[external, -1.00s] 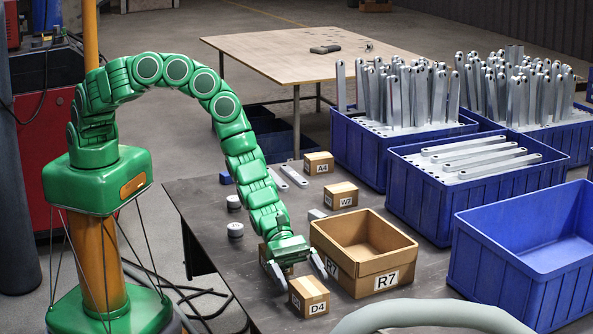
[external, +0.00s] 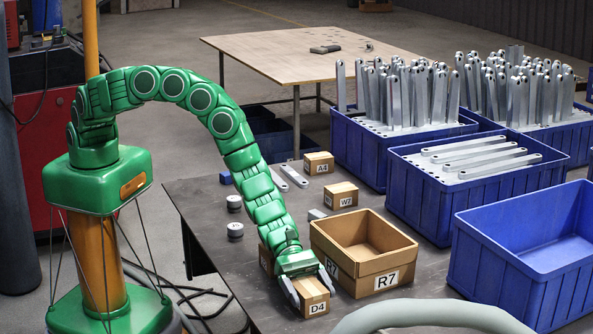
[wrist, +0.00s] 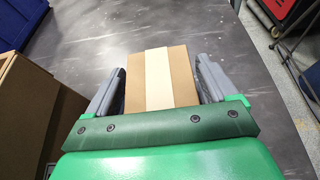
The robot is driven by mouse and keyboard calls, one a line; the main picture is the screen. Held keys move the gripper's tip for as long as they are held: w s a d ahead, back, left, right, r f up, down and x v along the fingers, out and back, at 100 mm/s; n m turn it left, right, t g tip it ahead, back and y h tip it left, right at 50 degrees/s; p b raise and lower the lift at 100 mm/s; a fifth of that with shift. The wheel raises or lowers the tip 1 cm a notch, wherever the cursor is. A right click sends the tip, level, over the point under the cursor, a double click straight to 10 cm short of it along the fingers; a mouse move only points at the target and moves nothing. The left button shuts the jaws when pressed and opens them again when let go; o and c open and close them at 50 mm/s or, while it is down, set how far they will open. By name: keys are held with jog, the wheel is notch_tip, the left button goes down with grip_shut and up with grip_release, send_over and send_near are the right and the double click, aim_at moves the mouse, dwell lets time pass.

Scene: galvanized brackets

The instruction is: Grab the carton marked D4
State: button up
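The carton marked D4 (external: 316,306) is a small brown box with a pale tape strip, sitting on the dark table near its front edge. In the wrist view the carton (wrist: 161,75) lies between the two grey fingers. My gripper (external: 308,287) is down over the carton with one finger on each side. The fingers are spread, and narrow gaps seem to show beside the carton. My gripper also shows in the wrist view (wrist: 161,85). It hides the back part of the carton in the external view.
An open cardboard box marked R7 (external: 385,265) stands close to the right of my gripper. Another carton (external: 265,258) is partly hidden behind my arm. Cartons W7 (external: 341,196) and A4 (external: 318,163) stand farther back. Blue bins (external: 520,275) line the right.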

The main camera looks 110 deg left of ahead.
aim_at(309, 287)
jog(key=c, duration=0.9)
jog(key=shift+r, duration=0.1)
jog(key=shift+r, duration=0.45)
notch_tip(309, 287, up, 3)
jog(key=shift+s+f, duration=0.1)
jog(key=shift+s, duration=0.05)
jog(key=shift+s+a+r, duration=0.7)
jog(key=shift+s+r, duration=0.85)
jog(key=shift+s, duration=0.6)
jog(key=shift+s+a+r, duration=0.65)
jog(key=shift+s+r, duration=0.85)
jog(key=shift+s, duration=0.7)
jog(key=shift+s+a+r, duration=0.7)
jog(key=shift+s+r, duration=0.85)
jog(key=shift+s, duration=0.6)
